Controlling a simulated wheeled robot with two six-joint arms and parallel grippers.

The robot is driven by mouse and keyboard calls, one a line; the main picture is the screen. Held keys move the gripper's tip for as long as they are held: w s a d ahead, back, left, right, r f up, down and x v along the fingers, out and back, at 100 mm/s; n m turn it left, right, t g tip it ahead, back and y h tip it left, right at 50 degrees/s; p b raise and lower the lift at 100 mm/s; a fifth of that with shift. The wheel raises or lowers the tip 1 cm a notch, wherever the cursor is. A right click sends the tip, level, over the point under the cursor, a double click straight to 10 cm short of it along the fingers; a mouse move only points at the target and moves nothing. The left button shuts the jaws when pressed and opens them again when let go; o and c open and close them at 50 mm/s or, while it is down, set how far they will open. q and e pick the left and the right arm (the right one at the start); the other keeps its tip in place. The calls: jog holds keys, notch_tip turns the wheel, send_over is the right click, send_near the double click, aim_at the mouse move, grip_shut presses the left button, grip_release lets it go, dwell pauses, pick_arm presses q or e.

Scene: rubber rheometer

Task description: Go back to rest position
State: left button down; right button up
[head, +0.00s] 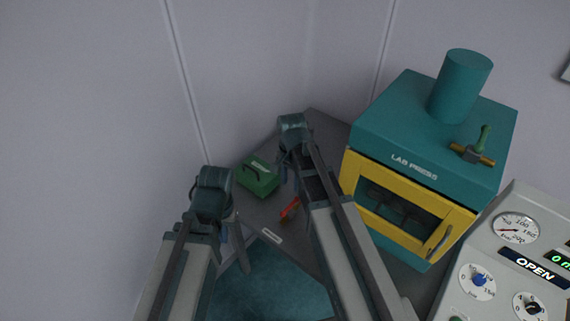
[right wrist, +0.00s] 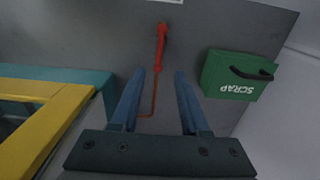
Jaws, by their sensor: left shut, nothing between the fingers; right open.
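My left gripper (head: 238,252) hangs at the lower middle of the head view, shut and empty, in front of the grey table's near edge. My right arm reaches over the table between the green box and the lab press; its fingers are hard to make out in the head view. In the right wrist view my right gripper (right wrist: 157,92) is open, with nothing held. A red-handled tool (right wrist: 161,45) with a thin bent shaft shows beyond and between its fingers. The red handle also shows in the head view (head: 290,208), lying on the table beside my right arm.
A green box marked SCRAP (head: 258,176) stands on the grey table (head: 265,211) near the wall. A teal lab press (head: 415,127) with a closed yellow-framed door (head: 405,208) stands right of my right arm. A gauge panel (head: 500,270) fills the lower right.

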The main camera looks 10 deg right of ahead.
jog(key=s+a+f+n+b, duration=0.3)
jog(key=s+a+n, duration=0.2)
jog(key=s+n, duration=0.2)
jog(key=s+a+f+n+h+b, duration=0.1)
jog(key=s+a+f+n+b, duration=0.2)
jog(key=s+a+n, duration=0.2)
jog(key=shift+s+a+f+n, duration=0.15)
jog(key=shift+s+a+n, duration=0.05)
jog(key=shift+s+n, duration=0.9)
